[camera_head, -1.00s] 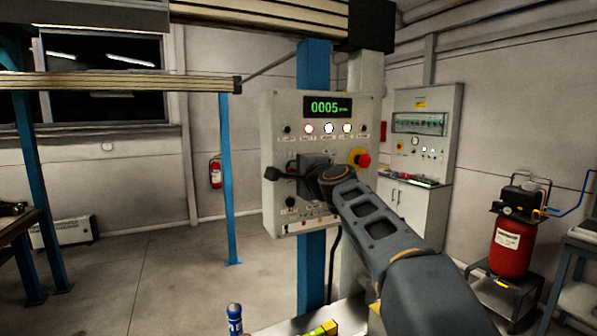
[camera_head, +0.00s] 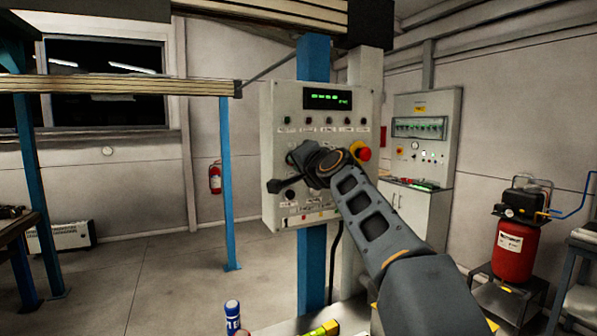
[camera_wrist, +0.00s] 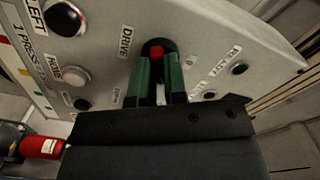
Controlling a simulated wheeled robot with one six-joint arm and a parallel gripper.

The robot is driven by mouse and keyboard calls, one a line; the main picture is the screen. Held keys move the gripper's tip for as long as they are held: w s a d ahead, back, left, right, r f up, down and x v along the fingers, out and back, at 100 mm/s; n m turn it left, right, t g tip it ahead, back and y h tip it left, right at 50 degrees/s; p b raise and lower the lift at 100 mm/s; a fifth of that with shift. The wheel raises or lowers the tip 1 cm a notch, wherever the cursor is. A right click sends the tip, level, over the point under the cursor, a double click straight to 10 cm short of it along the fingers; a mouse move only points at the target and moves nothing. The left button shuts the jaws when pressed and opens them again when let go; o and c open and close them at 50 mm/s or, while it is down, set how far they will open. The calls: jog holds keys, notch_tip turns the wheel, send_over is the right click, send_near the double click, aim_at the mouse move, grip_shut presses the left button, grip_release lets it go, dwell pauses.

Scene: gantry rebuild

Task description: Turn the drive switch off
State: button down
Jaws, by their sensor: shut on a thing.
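The control panel (camera_head: 270,105) is a pale box on a blue post. In the wrist view, the drive switch (camera_wrist: 155,47) is a dark round knob with a red part, beside the DRIVE label on the panel face (camera_wrist: 215,45). My gripper (camera_wrist: 158,72) has its two green fingers at the switch, one on each side, shut on it. The fingers partly hide the knob, so its exact angle is unclear. In the head view, my gripper and wrist cover the switch. The panel display (camera_head: 327,99) shows green dashes, and the lamps below it look dark.
A red mushroom button (camera_head: 364,154) sits close to the right of my wrist. Other small buttons surround the switch, including a HOME button (camera_wrist: 76,77). A red compressor (camera_head: 513,250) and a grey cabinet (camera_head: 425,135) stand to the right.

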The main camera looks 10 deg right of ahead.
jog(key=n+b, duration=0.6)
jog(key=n, duration=0.5)
jog(key=shift+f+n, duration=0.1)
jog(key=shift+n, duration=0.2)
dwell(0.4)
jog(key=c, duration=1.2)
grip_release()
jog(key=shift+o, duration=0.2)
jog(key=s+d+b, duration=0.2)
jog(key=s+b, duration=0.3)
jog(key=s, duration=0.8)
jog(key=shift+s+d, duration=0.3)
